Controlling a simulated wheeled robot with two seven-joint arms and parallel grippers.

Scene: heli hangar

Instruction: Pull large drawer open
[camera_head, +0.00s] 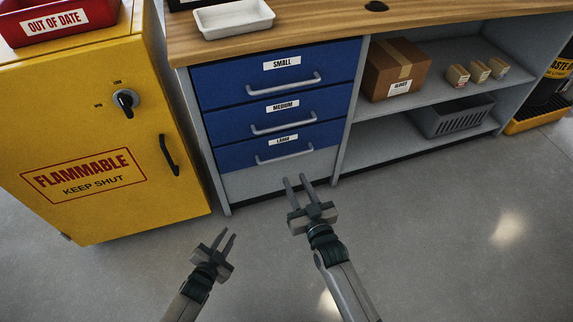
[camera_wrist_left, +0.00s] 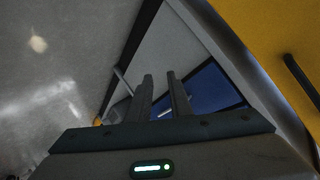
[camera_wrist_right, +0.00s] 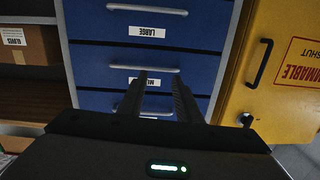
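The large drawer (camera_head: 235,157) is the lowest of three blue drawers in the workbench, and it looks shut. Its grey bar handle (camera_head: 285,155) runs below a partly covered "LARGE" label. In the right wrist view, upside down, the large drawer (camera_wrist_right: 215,37) is at the top with its handle (camera_wrist_right: 147,9). My right gripper (camera_head: 295,180) is open and empty, just below the large drawer's handle in the head view and apart from it. My left gripper (camera_head: 227,233) is open and empty, lower left over the floor.
The small drawer (camera_head: 230,80) and medium drawer (camera_head: 230,121) are above, both shut. A yellow flammable cabinet (camera_head: 60,130) stands close on the left. Open shelves on the right hold a cardboard box (camera_head: 395,70) and a grey basket (camera_head: 450,119). The floor in front is clear.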

